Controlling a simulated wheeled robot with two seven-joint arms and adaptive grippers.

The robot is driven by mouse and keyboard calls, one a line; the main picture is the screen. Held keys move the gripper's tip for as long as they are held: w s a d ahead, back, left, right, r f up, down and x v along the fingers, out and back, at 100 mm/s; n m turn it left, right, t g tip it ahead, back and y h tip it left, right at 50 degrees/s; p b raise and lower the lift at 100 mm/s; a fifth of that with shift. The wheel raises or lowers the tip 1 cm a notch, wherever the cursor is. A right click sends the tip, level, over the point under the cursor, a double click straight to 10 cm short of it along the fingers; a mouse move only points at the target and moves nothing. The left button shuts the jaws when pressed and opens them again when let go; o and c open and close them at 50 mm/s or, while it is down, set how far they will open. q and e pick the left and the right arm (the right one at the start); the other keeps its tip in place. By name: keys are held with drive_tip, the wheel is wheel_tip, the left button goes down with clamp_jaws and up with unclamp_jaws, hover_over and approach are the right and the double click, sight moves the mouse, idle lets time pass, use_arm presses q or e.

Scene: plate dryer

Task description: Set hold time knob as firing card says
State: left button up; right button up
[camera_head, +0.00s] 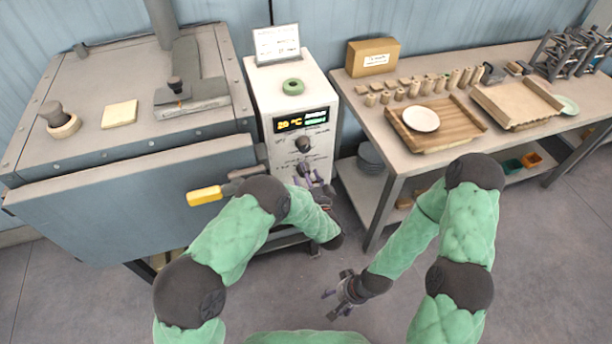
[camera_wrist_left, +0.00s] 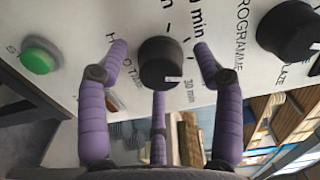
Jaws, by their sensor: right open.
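The hold time knob (camera_wrist_left: 160,62) is a black round knob on the white control panel in the left wrist view. Its white mark lies close to the "30 min" label; part of the scale is hidden. My left gripper (camera_head: 310,180) is open at the lower part of the panel. In the left wrist view its purple fingers stand around the hold time knob, with gaps at both sides. The firing card (camera_head: 277,43) stands on top of the control cabinet; its text is too small to read. My right gripper (camera_head: 338,296) is open and empty above the floor.
The programme knob (camera_wrist_left: 288,30) and a green button (camera_wrist_left: 41,56) flank the hold time knob. The cabinet has a lit display (camera_head: 301,121). A kiln-like grey box (camera_head: 110,160) with a yellow-ended handle (camera_head: 205,196) stands left; a table (camera_head: 400,170) stands right.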

use_arm(q)
drive_tip(key=v, duration=0.7)
drive_tip(key=shift+s, duration=0.25)
idle(0.5)
drive_tip(key=s+a+f+n+g+h, duration=0.3)
drive_tip(key=a+f+n+g, duration=0.1)
drive_tip(key=f, duration=0.4)
drive_tip(key=s+a+f+n+g+h, duration=0.2)
drive_tip(key=a+f+n+g+h, duration=0.15)
drive_tip(key=f, duration=0.45)
drive_tip(key=s+a+f+n+g+h, duration=0.1)
drive_tip(key=s+a+n+g, duration=0.1)
drive_tip(key=s, duration=0.9)
drive_tip(key=s+a+f+n+g+h, duration=0.1)
drive_tip(key=s+n+g, duration=0.4)
drive_tip(key=s, duration=0.5)
drive_tip(key=shift+s+a+f+g+h, duration=0.4)
drive_tip(key=shift+a+g+h, duration=0.25)
drive_tip(key=shift+g, duration=0.5)
